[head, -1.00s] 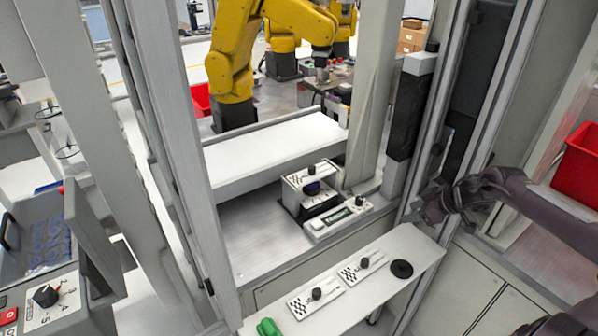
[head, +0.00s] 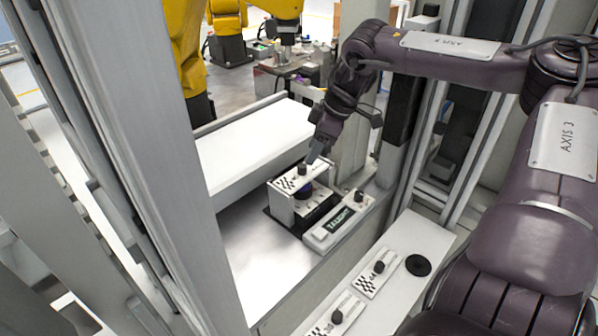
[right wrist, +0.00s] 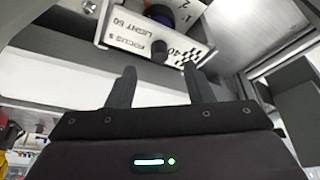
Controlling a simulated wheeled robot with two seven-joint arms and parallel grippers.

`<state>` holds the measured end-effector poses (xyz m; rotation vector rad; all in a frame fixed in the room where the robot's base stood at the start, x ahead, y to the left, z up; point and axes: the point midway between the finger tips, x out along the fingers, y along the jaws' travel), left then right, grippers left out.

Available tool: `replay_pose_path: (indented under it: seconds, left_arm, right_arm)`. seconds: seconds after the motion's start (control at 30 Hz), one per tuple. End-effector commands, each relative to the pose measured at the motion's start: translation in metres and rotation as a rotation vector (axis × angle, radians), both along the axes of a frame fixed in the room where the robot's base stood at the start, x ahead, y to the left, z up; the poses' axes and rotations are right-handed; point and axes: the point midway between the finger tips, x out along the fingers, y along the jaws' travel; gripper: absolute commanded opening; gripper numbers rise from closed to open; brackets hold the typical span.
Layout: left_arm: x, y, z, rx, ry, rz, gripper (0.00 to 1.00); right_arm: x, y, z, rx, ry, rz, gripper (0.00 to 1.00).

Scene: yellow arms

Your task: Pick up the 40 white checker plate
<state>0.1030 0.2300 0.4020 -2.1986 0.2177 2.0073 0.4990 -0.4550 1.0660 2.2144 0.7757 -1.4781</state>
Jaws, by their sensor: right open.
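The white checker plate marked 40 (head: 288,181) lies on top of a small white box-like fixture, with a black knob standing up from it. In the right wrist view the plate (right wrist: 135,33) shows its checker patch, the number 40, the words FOCUS and LIGHT, and the knob. My right gripper (head: 314,156) is just above and beside the knob in the head view. In the right wrist view the right gripper (right wrist: 159,74) is open and empty, its fingers spread and pointing toward the knob. My left gripper is not in view.
A white device with a dark green label (head: 338,222) stands beside the fixture. Two similar checker plates with knobs (head: 371,281) (head: 336,316) and a black disc (head: 418,265) lie on the front shelf. A grey frame post (head: 180,170) stands left of the fixture.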

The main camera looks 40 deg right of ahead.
Motion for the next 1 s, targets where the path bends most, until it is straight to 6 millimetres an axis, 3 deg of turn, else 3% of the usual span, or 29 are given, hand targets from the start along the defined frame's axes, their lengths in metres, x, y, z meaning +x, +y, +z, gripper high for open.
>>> replay_pose_path:
  seconds: [0.17,0.27,0.5,0.73,1.0]
  left_arm:
    - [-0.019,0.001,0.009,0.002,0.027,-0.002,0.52]
    - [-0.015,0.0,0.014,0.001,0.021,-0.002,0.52]
    - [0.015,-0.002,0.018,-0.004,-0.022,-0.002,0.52]
    - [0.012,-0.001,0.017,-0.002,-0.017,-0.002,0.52]
    - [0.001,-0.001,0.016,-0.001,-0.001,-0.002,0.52]
  right_arm:
    - [0.003,0.005,-0.017,0.001,0.004,0.0,0.47]
    - [0.006,0.007,-0.031,0.0,0.004,0.001,0.47]
    - [0.013,0.011,-0.05,-0.001,-0.002,-0.001,0.47]
    - [0.014,0.012,-0.051,-0.001,-0.003,-0.001,0.47]
    - [0.014,0.012,-0.051,0.0,-0.003,0.0,0.14]
